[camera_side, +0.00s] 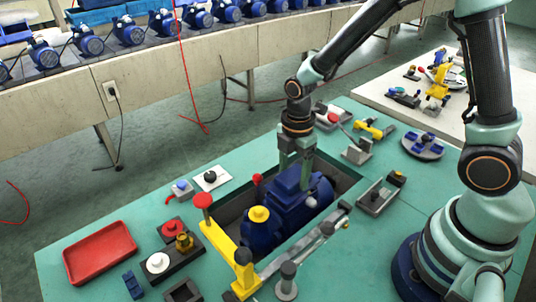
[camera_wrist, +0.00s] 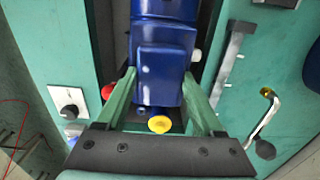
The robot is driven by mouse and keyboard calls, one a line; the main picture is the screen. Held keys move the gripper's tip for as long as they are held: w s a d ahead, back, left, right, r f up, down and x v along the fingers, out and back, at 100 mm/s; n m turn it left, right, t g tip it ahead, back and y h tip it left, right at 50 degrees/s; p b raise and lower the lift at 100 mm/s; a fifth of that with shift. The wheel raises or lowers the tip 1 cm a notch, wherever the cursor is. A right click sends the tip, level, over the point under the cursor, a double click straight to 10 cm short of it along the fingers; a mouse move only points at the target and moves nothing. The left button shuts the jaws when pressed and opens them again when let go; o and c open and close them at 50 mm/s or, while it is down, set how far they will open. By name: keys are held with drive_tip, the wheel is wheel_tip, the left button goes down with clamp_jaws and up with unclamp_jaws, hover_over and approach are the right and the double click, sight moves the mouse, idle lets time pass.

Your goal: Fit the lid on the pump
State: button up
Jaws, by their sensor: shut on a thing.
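The blue pump (camera_side: 262,226) lies in a recess in the green bench in the side view. My gripper (camera_side: 296,165) points down over the top of the pump. In the wrist view, my gripper (camera_wrist: 161,98) has one green finger on each side of a blue box-shaped lid (camera_wrist: 161,78) and is shut on it. In the side view, the lid (camera_side: 290,180) is at the pump's top, partly hidden by the fingers. I cannot tell whether it touches the pump body. A yellow cap (camera_wrist: 159,124) shows near the finger bases in the wrist view.
A yellow clamp frame (camera_side: 225,245) with a red knob and a grey bar (camera_side: 315,240) border the recess. A red tray (camera_side: 100,252) lies at left. Small fixtures stand around the recess. A conveyor with several pumps (camera_side: 128,32) runs behind.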

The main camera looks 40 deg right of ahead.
drive_tip(key=shift+f, duration=0.8)
drive_tip(key=o, duration=1.4)
drive_tip(key=shift+r, duration=3)
wheel_tip(320, 180, up, 12)
